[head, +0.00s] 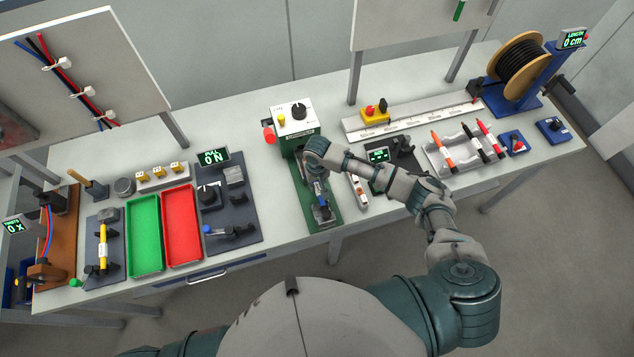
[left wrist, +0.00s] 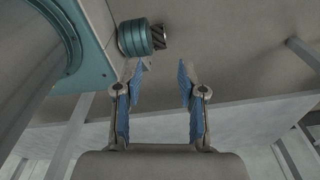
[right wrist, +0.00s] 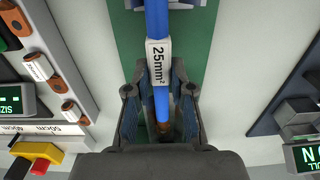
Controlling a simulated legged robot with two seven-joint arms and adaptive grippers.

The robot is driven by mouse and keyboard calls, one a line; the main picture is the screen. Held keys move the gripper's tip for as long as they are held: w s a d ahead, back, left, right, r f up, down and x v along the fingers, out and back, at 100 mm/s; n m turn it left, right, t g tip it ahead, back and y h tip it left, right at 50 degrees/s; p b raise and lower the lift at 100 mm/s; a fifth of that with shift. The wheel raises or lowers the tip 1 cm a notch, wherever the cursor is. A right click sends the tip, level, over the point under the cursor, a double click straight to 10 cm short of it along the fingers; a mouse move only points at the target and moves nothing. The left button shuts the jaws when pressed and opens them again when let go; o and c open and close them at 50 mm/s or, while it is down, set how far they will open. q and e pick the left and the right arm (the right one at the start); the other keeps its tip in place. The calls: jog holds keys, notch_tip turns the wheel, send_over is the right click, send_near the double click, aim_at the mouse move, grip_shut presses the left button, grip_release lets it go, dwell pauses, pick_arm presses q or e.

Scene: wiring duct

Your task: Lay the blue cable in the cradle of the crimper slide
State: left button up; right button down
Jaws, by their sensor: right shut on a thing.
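The blue cable (right wrist: 161,100) carries a white "25mm²" tag (right wrist: 160,62) and lies between the fingers of my right gripper (right wrist: 158,80), which is shut on it. A brownish end shows deep between the fingers. In the head view my right gripper (head: 319,186) is over the green base (head: 327,223) of the crimper (head: 297,118). The slide's cradle (head: 322,212) appears as a small grey block near the base's front end. Whether the cable touches the cradle I cannot tell. My left gripper (left wrist: 161,78) is open and empty, and out of the head view.
Left of the crimper stand the pull tester (head: 210,195), a red tray (head: 181,225) and a green tray (head: 144,232). To its right are a small display unit (head: 378,156), a pen rack (head: 465,150) and a cable spool (head: 522,64). The front table edge is close.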

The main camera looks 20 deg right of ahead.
jog(key=c, duration=1.2)
grip_release()
jog(key=shift+o, duration=1.3)
jog(key=shift+a, duration=0.55)
pick_arm(q)
jog(key=shift+a+f, duration=0.1)
jog(key=shift+a, duration=0.9)
pick_arm(e)
notch_tip(320, 180, up, 12)
jog(key=shift+a, duration=0.25)
pick_arm(q)
jog(key=shift+d, duration=0.15)
pick_arm(e)
jog(key=shift+w+d, duration=0.1)
jog(key=shift+d, duration=0.2)
pick_arm(q)
jog(key=shift+d, duration=0.1)
